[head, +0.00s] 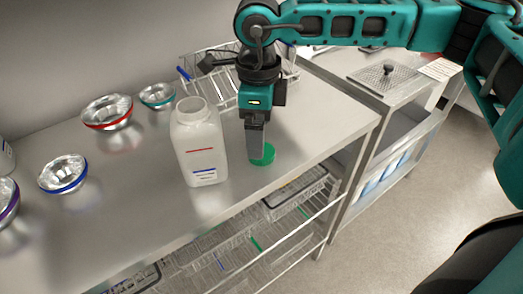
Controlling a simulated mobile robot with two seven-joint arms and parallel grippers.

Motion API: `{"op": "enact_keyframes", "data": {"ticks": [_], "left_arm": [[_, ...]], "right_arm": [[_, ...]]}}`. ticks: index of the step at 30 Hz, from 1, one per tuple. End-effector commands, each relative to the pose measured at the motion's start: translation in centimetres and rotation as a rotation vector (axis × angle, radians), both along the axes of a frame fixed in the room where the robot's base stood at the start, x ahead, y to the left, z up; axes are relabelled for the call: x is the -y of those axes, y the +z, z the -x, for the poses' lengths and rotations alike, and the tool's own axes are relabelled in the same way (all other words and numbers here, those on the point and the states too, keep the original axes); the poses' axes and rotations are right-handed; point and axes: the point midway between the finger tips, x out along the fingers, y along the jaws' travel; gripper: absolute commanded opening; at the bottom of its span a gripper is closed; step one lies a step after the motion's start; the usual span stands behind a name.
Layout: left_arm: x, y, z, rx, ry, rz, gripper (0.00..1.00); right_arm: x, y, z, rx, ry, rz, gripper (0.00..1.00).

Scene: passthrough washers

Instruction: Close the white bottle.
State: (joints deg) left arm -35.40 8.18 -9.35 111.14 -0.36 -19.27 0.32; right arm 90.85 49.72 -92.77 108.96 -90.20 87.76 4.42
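The white bottle (200,148) stands upright on the steel counter, with its neck open at the top and no lid on it. A green lid (267,156) is on the counter just right of the bottle. My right gripper (256,154) points straight down at the lid, its fingers covering part of it. The fingers overlap in this view, so I cannot tell whether they grip the lid or only stand at it. My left gripper is not in view.
A wire rack (217,88) stands behind the bottle. Metal bowls with red (107,111), teal (157,95) and blue (63,173) rims sit to the left. The counter's front edge is close to the lid, with wire baskets (297,190) below. The counter in front of the bottle is clear.

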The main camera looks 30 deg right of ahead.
Motion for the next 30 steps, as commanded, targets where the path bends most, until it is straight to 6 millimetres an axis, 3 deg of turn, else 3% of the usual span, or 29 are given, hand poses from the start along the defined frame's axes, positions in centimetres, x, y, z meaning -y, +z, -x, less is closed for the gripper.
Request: {"op": "enact_keyframes", "data": {"ticks": [10,22,30], "left_arm": [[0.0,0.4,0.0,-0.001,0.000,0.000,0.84],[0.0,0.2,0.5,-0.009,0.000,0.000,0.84],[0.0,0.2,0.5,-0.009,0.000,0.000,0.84]], "right_arm": [[0.3,-4.5,-0.6,-0.002,-0.001,0.001,0.89],[0.3,-5.0,-0.6,-0.001,0.000,0.001,0.89],[0.3,-5.0,-0.6,-0.001,0.000,0.001,0.65]]}}
